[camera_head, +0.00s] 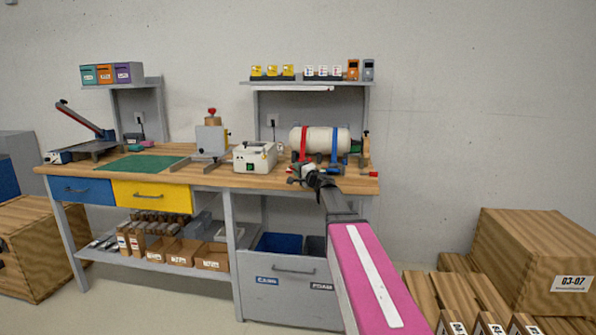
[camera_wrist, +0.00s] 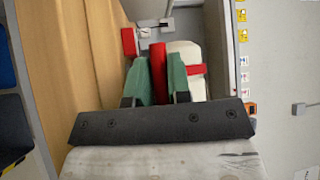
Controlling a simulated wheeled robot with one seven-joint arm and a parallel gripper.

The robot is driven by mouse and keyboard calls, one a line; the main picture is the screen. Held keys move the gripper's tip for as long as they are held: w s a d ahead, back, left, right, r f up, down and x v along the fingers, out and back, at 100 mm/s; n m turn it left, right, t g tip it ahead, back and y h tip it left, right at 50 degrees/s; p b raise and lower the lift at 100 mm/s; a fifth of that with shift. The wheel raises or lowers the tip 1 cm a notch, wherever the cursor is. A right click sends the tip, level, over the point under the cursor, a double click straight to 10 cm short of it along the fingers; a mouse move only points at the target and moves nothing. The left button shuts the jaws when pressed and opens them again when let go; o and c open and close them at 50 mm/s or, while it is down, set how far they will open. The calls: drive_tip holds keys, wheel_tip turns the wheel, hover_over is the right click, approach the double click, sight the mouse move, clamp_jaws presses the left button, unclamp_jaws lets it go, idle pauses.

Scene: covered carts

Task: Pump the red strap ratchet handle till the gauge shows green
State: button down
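A white drum (camera_head: 320,140) lies on the workbench with a red strap (camera_head: 303,145) and a blue strap (camera_head: 334,146) around it. My gripper (camera_head: 303,172) is in front of the drum at the red strap's side. In the wrist view, a red handle bar (camera_wrist: 158,72) lies between the green fingers of my gripper (camera_wrist: 160,82), which sit close on both sides of it. The drum (camera_wrist: 183,52) and red strap (camera_wrist: 198,69) show just beyond. A small pale round face (camera_wrist: 145,33), perhaps the gauge, is beside a red block (camera_wrist: 129,42); its reading is too small to tell.
A white box device (camera_head: 254,157) stands left of the drum, and a grey press (camera_head: 211,140) farther left. A wooden stand (camera_head: 365,150) is close to the drum's right end. A shelf (camera_head: 310,83) hangs above. The green mat (camera_head: 140,163) is clear.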

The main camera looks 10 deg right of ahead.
drive_tip(key=shift+r, duration=0.1)
drive_tip(key=shift+w+d+r+m+g+h, duration=0.1)
drive_tip(key=shift+r+m+g+h, duration=0.2)
drive_tip(key=shift+r+m+g, duration=0.35)
drive_tip(key=shift+w+r+m+g+h, duration=0.1)
drive_tip(key=shift+r+m+g+h, duration=0.3)
drive_tip(key=shift+r, duration=0.45)
drive_tip(key=r+m+g, duration=0.1)
drive_tip(key=w+r+m, duration=0.1)
drive_tip(key=r, duration=0.1)
drive_tip(key=shift+w+d+g+h, duration=0.2)
drive_tip(key=shift+g+h, duration=0.1)
drive_tip(key=shift+g, duration=0.05)
drive_tip(key=w+r+m+g, duration=0.2)
drive_tip(key=shift+w+d+r, duration=0.1)
drive_tip(key=shift+d+r, duration=0.25)
drive_tip(key=shift+w+d+r+m+g, duration=0.25)
drive_tip(key=shift+w+r+m+g, duration=0.2)
drive_tip(key=shift+w+r+g, duration=0.35)
drive_tip(key=shift+w+d+r, duration=0.15)
drive_tip(key=shift+w+d, duration=0.05)
drive_tip(key=shift+w, duration=0.2)
